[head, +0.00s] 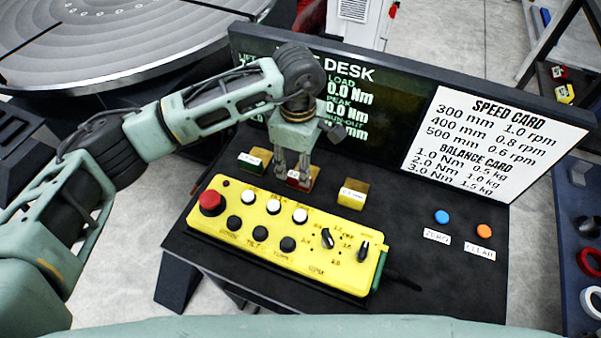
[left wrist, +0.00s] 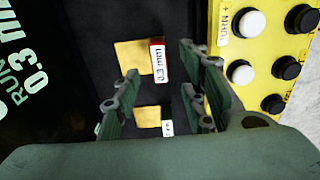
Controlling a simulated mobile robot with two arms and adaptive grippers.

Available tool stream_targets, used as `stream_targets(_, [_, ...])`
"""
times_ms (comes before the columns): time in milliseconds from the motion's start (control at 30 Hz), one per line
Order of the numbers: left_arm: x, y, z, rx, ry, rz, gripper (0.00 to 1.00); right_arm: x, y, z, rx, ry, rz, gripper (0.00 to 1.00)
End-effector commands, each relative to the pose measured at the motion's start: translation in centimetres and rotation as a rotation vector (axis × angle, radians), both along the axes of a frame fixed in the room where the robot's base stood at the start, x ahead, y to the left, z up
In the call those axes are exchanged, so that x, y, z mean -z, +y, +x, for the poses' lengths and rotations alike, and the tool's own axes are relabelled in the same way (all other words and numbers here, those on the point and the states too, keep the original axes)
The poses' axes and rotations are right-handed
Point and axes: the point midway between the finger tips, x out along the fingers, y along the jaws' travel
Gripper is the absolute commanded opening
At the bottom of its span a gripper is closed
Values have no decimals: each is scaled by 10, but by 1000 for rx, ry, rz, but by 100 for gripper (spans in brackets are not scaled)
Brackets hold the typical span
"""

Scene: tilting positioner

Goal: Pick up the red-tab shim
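The red-tab shim (head: 300,181) lies on the black desk top, in the middle of a row of three small shims. My left gripper (head: 292,172) points down over it and hides part of it in the head view. In the left wrist view my left gripper (left wrist: 162,85) has its fingers spread apart with nothing between them. The red-tab shim (left wrist: 138,57), a gold plate with a red tab and a "0.3 mm" label, shows beyond the fingertips, toward the top. I cannot tell whether the fingertips touch the desk. My right gripper is not in view.
A green-tab shim (head: 256,159) lies to the left and another gold shim (head: 353,194) to the right. The yellow control box (head: 290,235) stands close in front. The display board (head: 380,92) rises behind. Desk room is clear right of the shims.

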Motion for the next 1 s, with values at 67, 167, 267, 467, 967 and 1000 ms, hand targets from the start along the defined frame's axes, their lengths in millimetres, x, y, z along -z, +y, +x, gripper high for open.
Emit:
stream_targets(67, [7,0,-2,-1,5,1,39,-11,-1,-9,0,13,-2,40])
stream_targets(167, [23,-1,-3,-1,7,2,39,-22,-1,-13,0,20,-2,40])
stream_targets(267, [38,-1,-2,-1,5,1,39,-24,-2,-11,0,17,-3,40])
stream_targets(467, [48,-1,-1,0,1,0,39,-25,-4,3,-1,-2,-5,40])
stream_targets(967, [48,-1,-1,0,0,0,7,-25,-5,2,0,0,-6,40])
stream_targets(1000, [48,-1,-1,-1,0,0,3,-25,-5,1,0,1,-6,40])
